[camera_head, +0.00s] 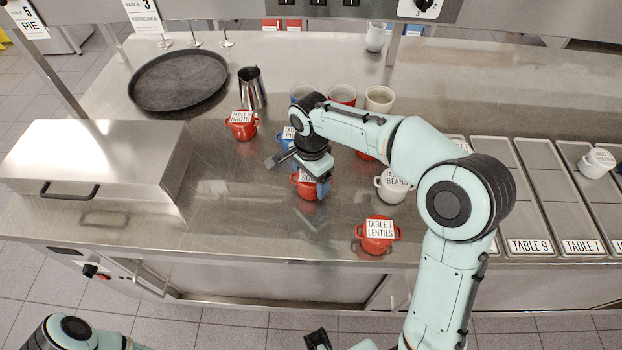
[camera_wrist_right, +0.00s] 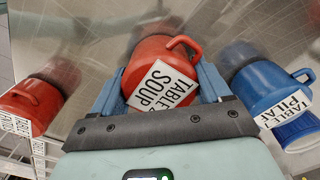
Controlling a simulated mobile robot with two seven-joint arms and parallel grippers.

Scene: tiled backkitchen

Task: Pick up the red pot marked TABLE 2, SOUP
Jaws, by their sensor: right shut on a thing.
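The red pot (camera_head: 304,192) marked SOUP is under my right gripper (camera_head: 312,184) in the head view, partly hidden by it. In the right wrist view the red pot (camera_wrist_right: 150,58) sits between the two blue fingers, its white label reading TABLE and SOUP, the number partly unclear. My right gripper (camera_wrist_right: 160,88) is shut on this pot, one finger on each side. I cannot tell whether the pot's base touches the steel counter (camera_head: 240,215).
A blue pilaf pot (camera_wrist_right: 262,82) is close beside one finger. The red TABLE 7 lentils pot (camera_head: 377,243), white beans pot (camera_head: 390,188) and red broth pot (camera_head: 242,132) stand around. Cups (camera_head: 380,98) stand behind, a round tray (camera_head: 178,80) back left. Counter left of the pot is clear.

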